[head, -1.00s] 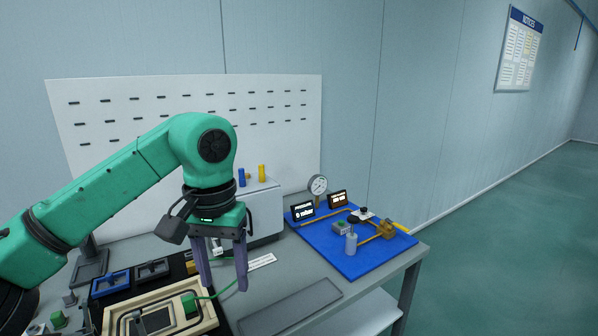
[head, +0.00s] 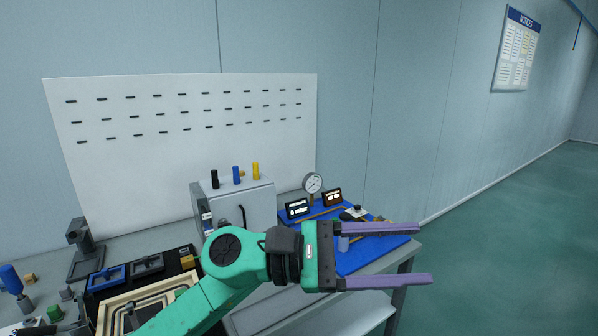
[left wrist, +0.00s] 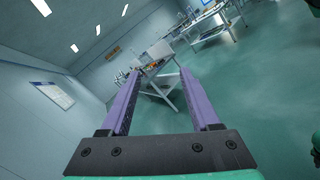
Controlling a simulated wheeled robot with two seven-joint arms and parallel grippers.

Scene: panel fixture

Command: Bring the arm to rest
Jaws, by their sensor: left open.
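My left gripper (head: 428,254) is open and empty in the head view. Its two purple fingers point right, level, in front of the right end of the workbench (head: 405,268). The green left arm comes in from the bottom and hides part of the bench and of the blue mat. In the left wrist view the gripper (left wrist: 157,76) is wide apart, with nothing between the fingers but distant room. My right gripper is not in view.
A blue mat (head: 362,258) with a gauge (head: 312,183) and small displays lies on the bench's right. A grey box (head: 246,207), a white pegboard (head: 200,150) and a beige panel tray (head: 108,318) are behind and left. Open green floor (head: 510,250) lies to the right.

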